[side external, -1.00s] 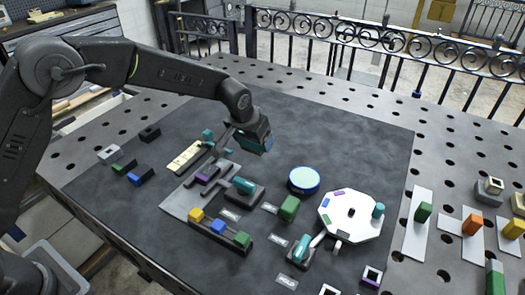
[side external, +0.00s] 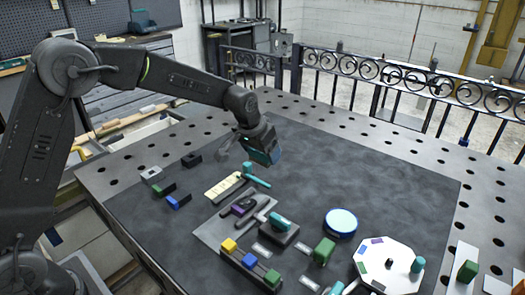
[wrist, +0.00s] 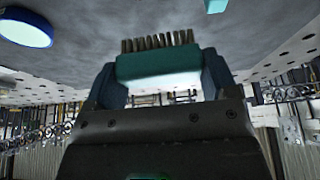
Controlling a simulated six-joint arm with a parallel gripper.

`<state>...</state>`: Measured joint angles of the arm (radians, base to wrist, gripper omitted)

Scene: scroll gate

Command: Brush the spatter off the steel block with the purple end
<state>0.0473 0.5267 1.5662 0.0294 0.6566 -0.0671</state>
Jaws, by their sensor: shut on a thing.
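My gripper (side external: 258,143) is shut on a teal brush (wrist: 158,64), which shows in the wrist view with its row of bristles at the upper edge. In the side view the brush hangs well above the dark mat, behind the teal handled piece. A dark block with a purple end (side external: 238,209) lies on the grey plate (side external: 211,234), in front of and below my gripper, apart from it. Spatter on it is too small to make out.
A cream slab (side external: 223,187) and a teal handled piece (side external: 256,181) lie nearby. Blocks with green (side external: 158,190) and blue (side external: 178,201) ends lie left. A blue-rimmed disc (side external: 341,222) and white octagonal plate (side external: 402,262) lie right. The mat's back is clear.

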